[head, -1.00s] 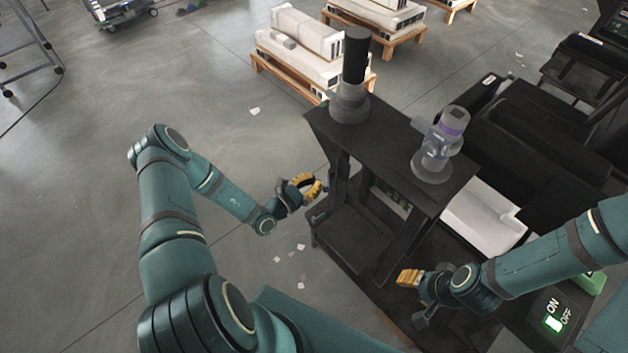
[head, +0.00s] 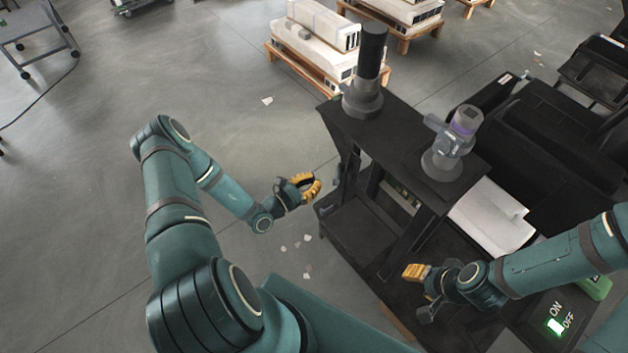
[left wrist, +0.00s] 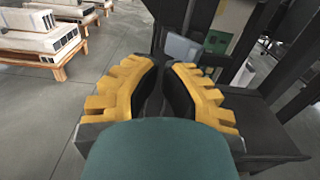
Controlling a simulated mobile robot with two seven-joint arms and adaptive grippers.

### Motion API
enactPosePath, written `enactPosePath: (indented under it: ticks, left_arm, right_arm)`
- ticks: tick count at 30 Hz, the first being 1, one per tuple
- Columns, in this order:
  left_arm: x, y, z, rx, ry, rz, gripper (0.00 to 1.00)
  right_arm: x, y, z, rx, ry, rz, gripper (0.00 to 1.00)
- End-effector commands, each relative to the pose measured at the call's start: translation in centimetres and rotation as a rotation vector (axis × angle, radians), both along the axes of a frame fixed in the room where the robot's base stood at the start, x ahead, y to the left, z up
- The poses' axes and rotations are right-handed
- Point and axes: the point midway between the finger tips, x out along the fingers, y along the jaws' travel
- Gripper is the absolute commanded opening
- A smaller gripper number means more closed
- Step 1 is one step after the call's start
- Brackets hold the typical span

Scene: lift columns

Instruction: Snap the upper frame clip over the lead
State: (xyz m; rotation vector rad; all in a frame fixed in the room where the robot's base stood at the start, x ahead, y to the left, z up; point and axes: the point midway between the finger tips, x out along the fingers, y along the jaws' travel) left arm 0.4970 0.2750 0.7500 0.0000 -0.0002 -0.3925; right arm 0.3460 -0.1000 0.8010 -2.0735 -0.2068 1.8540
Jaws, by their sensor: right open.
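In the head view, my left gripper (head: 308,187) has yellow ribbed fingers and is beside the left side of a dark stand (head: 436,207). In the left wrist view, its fingers (left wrist: 163,68) curve towards each other with a narrow gap between the tips, and nothing shows held. A grey panel (left wrist: 183,47) and a green board (left wrist: 217,42) are beyond the fingertips. My right gripper (head: 415,272) is at the front right of the stand, open and seen from the side. I cannot make out the upper frame clip or the lead in either view.
A dark cylinder (head: 371,55) and a grey device with a purple band (head: 464,120) stand on the stand's top. Wooden pallets (head: 318,81) with white units lie behind. A lit ON/OFF switch (head: 555,325) is at bottom right. The floor at left is mostly clear.

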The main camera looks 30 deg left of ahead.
Motion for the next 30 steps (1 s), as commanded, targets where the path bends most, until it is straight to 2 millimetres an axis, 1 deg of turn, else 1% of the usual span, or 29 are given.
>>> enactPosePath:
  ticks: [5,21,30]
  left_arm:
    - [-0.1,-0.4,0.0,-0.001,0.000,0.000,0.00]
    - [-1.2,-3.1,0.1,-0.003,0.001,-0.001,0.00]
    - [-1.4,-3.4,0.0,0.000,0.000,0.000,0.00]
  right_arm:
    - [0.0,0.0,0.2,0.000,0.000,0.000,0.47]
    - [0.0,0.0,1.4,0.000,0.000,0.000,0.47]
    - [0.0,0.0,1.4,0.000,0.000,0.000,0.47]
